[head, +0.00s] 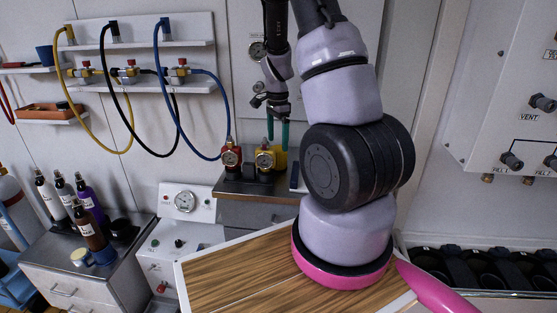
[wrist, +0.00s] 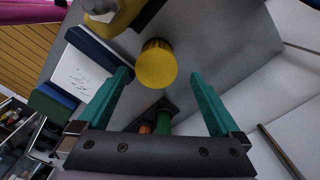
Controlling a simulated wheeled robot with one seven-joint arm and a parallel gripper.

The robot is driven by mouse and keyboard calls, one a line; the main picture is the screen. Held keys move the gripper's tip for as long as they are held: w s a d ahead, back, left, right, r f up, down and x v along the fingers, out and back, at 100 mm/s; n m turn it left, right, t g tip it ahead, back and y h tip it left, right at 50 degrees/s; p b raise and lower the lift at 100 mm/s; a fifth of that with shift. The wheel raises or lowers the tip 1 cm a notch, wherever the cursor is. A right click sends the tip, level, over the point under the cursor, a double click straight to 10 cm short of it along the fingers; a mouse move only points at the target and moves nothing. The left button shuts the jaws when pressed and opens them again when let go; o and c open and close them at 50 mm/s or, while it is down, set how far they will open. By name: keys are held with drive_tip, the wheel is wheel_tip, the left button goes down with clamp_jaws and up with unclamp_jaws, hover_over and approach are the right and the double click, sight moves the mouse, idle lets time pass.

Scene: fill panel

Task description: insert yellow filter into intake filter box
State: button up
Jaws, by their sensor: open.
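In the wrist view a yellow cylinder (wrist: 156,66), likely the yellow filter, stands on a grey surface with its round end facing me. My gripper (wrist: 161,76) is open. Its two green fingers lie to the left and right of the cylinder in the picture, with gaps on both sides. In the head view my gripper (head: 277,145) points down over the small cabinet top, near the yellow gauged regulator (head: 265,158). I cannot identify the intake filter box in either view.
A red gauged regulator (head: 231,157) stands left of the yellow one. In the wrist view a dark stand (wrist: 170,103) with green and orange cylinders is close below, and a blue-edged white object (wrist: 75,72) lies left. Hoses (head: 181,120) hang on the wall.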

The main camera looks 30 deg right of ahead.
sight(281, 167)
drive_tip(key=f, duration=0.8)
drive_tip(key=shift+s+a, duration=0.25)
